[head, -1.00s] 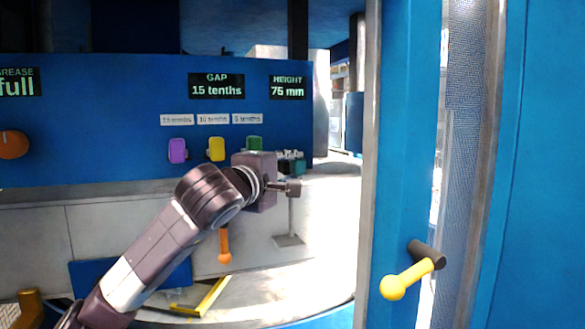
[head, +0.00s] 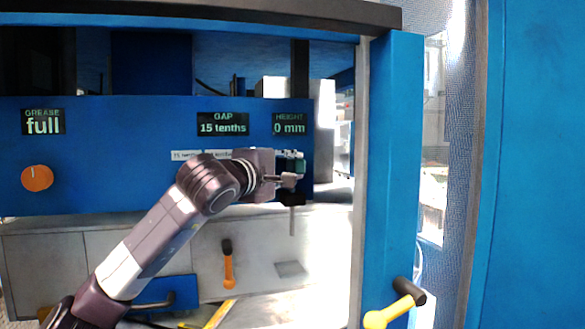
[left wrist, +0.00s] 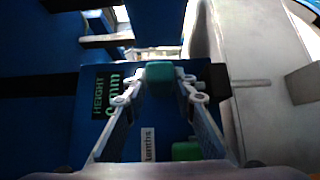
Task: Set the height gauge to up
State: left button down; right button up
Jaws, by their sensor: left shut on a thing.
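The height gauge's teal head (head: 298,156) shows in the head view at the right end of the blue panel, partly behind my gripper. The thin upright rod (head: 292,221) shows below it. The height display (head: 290,124) above reads 0 mm. My left gripper (head: 288,180) is at the gauge head. In the left wrist view its two fingers are shut on the teal head (left wrist: 160,72), one on each side. The "HEIGHT" display (left wrist: 110,94) shows sideways beside the fingers. My right gripper is out of view.
A gap display (head: 222,124) reads 15 tenths and a grease display (head: 43,121) reads full. An orange knob (head: 37,178) sits on the panel at left. A blue post (head: 395,170) and yellow-ended lever (head: 377,318) stand at right. My arm hides much of the panel's middle.

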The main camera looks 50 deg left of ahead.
pick_arm(q)
jog(key=shift+s+r, duration=0.1)
jog(key=shift+r, duration=0.25)
jog(key=c, duration=1.9)
grip_release()
jog(key=shift+c, duration=0.2)
jog(key=shift+o, duration=1.8)
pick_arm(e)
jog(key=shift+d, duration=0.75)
pick_arm(q)
jog(key=shift+f, duration=0.1)
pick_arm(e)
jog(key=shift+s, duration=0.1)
pick_arm(q)
jog(key=shift+s+d+f, duration=0.15)
jog(key=shift+s+d, duration=0.1)
jog(key=shift+s, duration=0.3)
jog(key=v, duration=1.1)
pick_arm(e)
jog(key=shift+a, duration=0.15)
